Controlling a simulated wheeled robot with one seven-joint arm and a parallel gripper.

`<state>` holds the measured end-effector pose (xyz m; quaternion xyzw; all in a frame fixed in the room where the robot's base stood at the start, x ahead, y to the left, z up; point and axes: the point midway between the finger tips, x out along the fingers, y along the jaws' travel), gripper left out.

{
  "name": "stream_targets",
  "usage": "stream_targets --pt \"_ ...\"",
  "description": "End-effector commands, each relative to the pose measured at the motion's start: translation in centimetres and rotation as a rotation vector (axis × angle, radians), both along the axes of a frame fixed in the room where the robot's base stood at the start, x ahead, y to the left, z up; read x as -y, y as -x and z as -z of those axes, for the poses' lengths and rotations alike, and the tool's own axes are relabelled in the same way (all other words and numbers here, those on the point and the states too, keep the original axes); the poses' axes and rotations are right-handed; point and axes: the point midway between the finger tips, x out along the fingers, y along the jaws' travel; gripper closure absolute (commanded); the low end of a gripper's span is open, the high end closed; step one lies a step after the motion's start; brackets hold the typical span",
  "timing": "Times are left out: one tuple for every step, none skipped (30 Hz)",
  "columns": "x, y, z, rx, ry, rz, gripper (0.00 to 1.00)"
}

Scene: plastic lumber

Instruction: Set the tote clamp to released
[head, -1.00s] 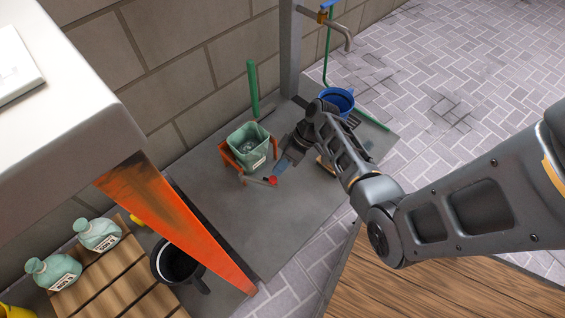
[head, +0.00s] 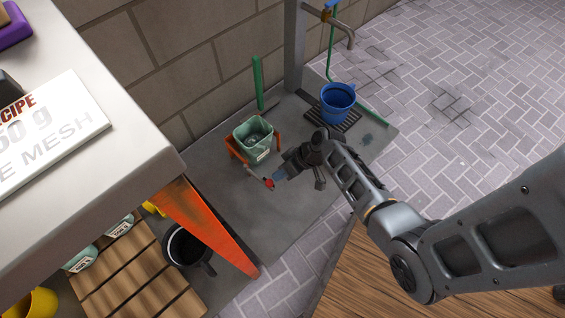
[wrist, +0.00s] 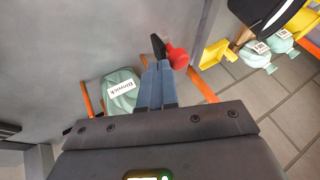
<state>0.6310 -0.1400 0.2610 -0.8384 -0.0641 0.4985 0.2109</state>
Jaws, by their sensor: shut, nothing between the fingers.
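The green tote (head: 253,142) sits in an orange clamp frame (head: 235,148) on the grey floor slab. A lever with a red knob (head: 269,184) sticks out from the frame's front. My gripper (head: 277,178) is shut and empty, its blue fingertips right beside the red knob. In the wrist view the fingers (wrist: 157,84) point at the red knob (wrist: 177,57) and its dark lever end (wrist: 158,46); whether they touch I cannot tell. The labelled tote (wrist: 122,92) is left of the fingers there, partly hidden by my gripper body.
A blue bucket (head: 337,102) stands on a drain grate under the tap (head: 340,28). A workbench (head: 90,130) with an orange leg (head: 205,225) is at left, above a slatted wooden shelf (head: 125,275) and a black bucket (head: 187,247). The slab in front of the tote is open.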

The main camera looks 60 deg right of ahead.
Motion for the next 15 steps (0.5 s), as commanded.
stream_targets --pt "-0.4 0.0 -0.2 0.000 0.000 0.010 1.00" --pt "-0.6 0.0 -0.2 0.000 0.000 0.007 1.00" --pt "-0.8 0.1 -0.1 -0.001 0.000 0.006 1.00" --pt "-1.0 0.1 -0.1 0.000 -0.001 0.006 1.00" --pt "-1.1 0.1 -0.1 0.000 -0.001 0.006 1.00" --pt "-1.3 0.1 -0.1 -0.001 0.000 0.006 1.00" --pt "-1.4 0.1 0.0 -0.001 0.000 0.006 1.00" --pt "-1.5 0.1 0.0 -0.001 0.000 0.006 1.00" --pt "-1.6 0.1 0.0 0.000 -0.001 0.006 1.00" --pt "-1.7 0.1 0.0 -0.001 -0.001 0.007 1.00" --pt "-1.7 0.1 0.0 -0.001 -0.001 0.007 1.00" --pt "-1.8 0.1 0.0 -0.001 -0.001 0.007 1.00" --pt "-1.8 0.1 0.1 -0.001 -0.001 0.007 1.00" --pt "-1.8 0.1 0.1 -0.001 -0.001 0.007 1.00" --pt "-1.8 0.1 0.1 -0.001 -0.001 0.007 1.00"
